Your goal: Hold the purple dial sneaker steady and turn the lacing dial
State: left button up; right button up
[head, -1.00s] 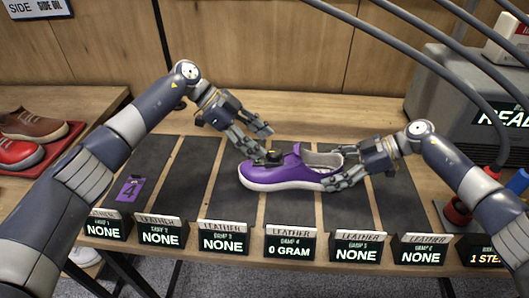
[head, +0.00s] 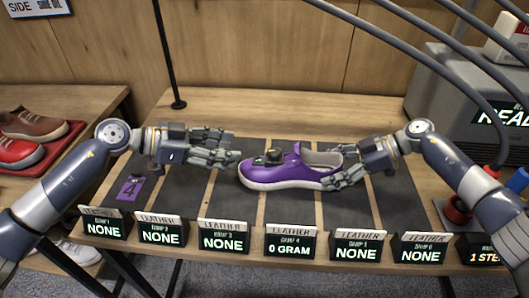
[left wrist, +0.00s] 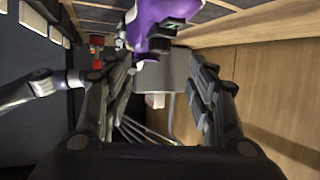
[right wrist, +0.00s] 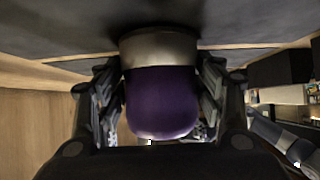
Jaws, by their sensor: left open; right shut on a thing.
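The purple sneaker (head: 290,168) with a white sole sits on the dark mats of the table, its toe to the left. The dark lacing dial (head: 272,156) is on top of its front part. My right gripper (head: 338,178) is shut on the heel; the purple heel (right wrist: 162,100) fills the space between its fingers in the right wrist view. My left gripper (head: 236,150) is open and empty, pointing right, just left of the toe. In the left wrist view the sneaker (left wrist: 150,22) and dial (left wrist: 165,27) appear beyond its spread fingers (left wrist: 160,85).
Several label stands line the front edge; one display (head: 289,246) reads 0 GRAM, others NONE. A purple tag marked 4 (head: 130,188) lies at left. A red tray (head: 45,150) holds shoes. A grey machine (head: 465,95) stands at right. The table behind the sneaker is clear.

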aim_at(274, 154)
pick_arm(q)
jog(key=x, duration=1.1)
jog(key=shift+a, duration=0.1)
jog(key=shift+c, duration=0.5)
jog(key=c, duration=1)
